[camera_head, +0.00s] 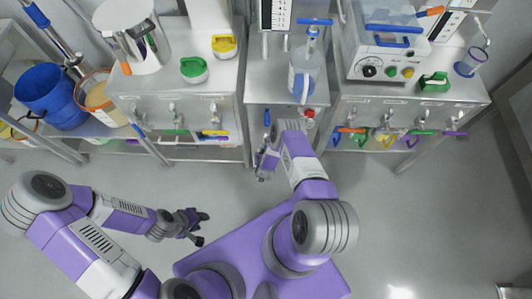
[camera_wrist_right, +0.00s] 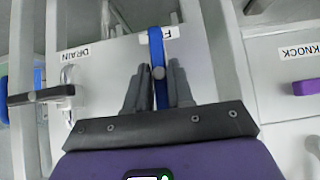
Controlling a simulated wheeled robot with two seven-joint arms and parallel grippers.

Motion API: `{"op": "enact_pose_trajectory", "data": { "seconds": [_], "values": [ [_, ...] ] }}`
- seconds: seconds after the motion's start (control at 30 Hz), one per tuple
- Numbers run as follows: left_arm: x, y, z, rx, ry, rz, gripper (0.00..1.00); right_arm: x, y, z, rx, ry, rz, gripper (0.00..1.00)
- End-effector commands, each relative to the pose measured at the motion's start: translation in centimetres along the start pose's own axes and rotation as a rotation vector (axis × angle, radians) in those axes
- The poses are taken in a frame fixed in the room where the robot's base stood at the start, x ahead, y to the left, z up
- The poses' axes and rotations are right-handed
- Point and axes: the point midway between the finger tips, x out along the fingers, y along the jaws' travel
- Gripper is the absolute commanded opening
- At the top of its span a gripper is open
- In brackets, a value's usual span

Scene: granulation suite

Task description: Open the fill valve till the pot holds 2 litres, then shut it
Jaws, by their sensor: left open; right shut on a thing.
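In the right wrist view a blue valve lever (camera_wrist_right: 157,62) points up below a partly hidden label starting with F. My right gripper (camera_wrist_right: 160,82) is shut on it, one finger on each side. In the head view my right gripper (camera_head: 265,163) is at the front of the middle bench. A clear pot (camera_head: 305,77) with a blue handle stands on that bench, under a blue-topped spout; its liquid level cannot be read. My left gripper (camera_head: 197,226) is open and empty over the floor, away from the benches.
In the wrist view a DRAIN label (camera_wrist_right: 76,53) is left and a purple handle (camera_wrist_right: 306,87) under KNOCK is right. A red button (camera_head: 310,113) is on the middle bench front. A steel vessel (camera_head: 132,38) stands left, a boxy machine (camera_head: 382,50) right. Floor at right is clear.

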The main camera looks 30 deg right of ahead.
Motion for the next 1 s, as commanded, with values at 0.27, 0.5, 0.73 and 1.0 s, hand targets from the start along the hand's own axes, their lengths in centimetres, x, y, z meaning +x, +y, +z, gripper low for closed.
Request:
{"op": "enact_pose_trajectory", "data": {
  "seconds": [0.27, 0.5, 0.73, 1.0],
  "values": [
    [0.05, -0.02, 0.0, 0.0, 0.0, 0.0, 0.43, 0.02, -0.09, 0.0, -0.02, 0.0, 0.019, 0.0],
    [0.05, -0.01, 0.0, 0.0, 0.0, 0.0, 0.43, 0.02, -0.09, 0.0, -0.02, 0.0, 0.019, 0.0],
    [0.04, -0.01, 0.0, 0.0, 0.0, 0.0, 0.43, 0.02, -0.08, -0.01, -0.019, 0.0, 0.019, 0.47],
    [0.0, 0.0, 0.0, 0.0, 0.0, 0.0, 0.43, -0.05, -0.05, -0.02, -0.019, 0.0, 0.019, 0.47]
  ]
}}
